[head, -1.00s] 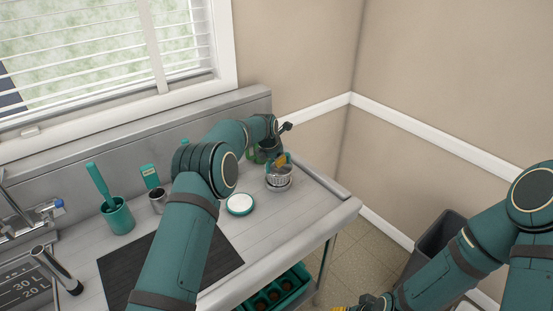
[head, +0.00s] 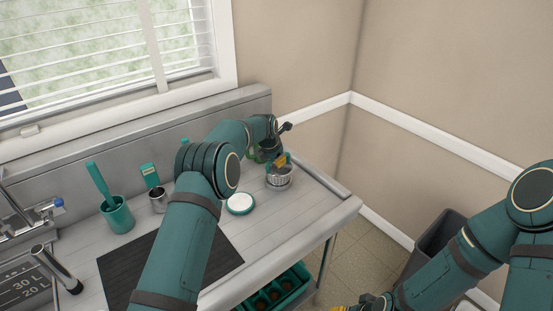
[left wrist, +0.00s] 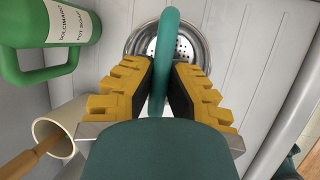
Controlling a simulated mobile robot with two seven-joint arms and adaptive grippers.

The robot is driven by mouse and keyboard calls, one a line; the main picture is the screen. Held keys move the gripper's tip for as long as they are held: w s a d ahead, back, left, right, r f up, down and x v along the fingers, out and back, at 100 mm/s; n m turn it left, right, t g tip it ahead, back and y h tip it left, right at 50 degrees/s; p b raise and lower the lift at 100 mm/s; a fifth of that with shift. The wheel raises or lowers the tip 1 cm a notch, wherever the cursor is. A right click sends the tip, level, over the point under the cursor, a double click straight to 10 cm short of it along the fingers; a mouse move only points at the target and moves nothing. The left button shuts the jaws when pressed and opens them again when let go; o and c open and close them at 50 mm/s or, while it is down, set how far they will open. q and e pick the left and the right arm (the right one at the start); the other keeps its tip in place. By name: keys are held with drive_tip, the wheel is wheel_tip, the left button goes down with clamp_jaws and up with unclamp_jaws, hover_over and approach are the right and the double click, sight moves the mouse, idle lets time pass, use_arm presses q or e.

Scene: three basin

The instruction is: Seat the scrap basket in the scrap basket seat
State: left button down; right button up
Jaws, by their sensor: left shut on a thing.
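The scrap basket is a silver perforated bowl (head: 279,178) with a teal handle. It stands low near the right end of the grey counter, below my left gripper (head: 281,160). In the left wrist view its teal handle (left wrist: 171,40) runs between the yellow fingers of my left gripper (left wrist: 160,88), which are shut on it. The perforated bowl (left wrist: 181,47) shows beyond the fingers. I cannot make out the seat apart from the basket, nor whether the basket is fully down. My right gripper (head: 350,307) is only partly in view at the bottom edge; its fingers are cut off.
A green labelled jug (left wrist: 55,35) and a pale cup with a wooden handle (left wrist: 62,125) are close to my left gripper. A white round dish (head: 240,203), teal crock (head: 117,214) and dark mat (head: 190,262) lie to the left. A dark bin (head: 440,235) stands right.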

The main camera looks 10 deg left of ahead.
use_arm(q)
drive_tip(key=c, duration=1.1)
unclamp_jaws()
drive_tip(key=shift+o, duration=0.2)
drive_tip(key=v, duration=1.2)
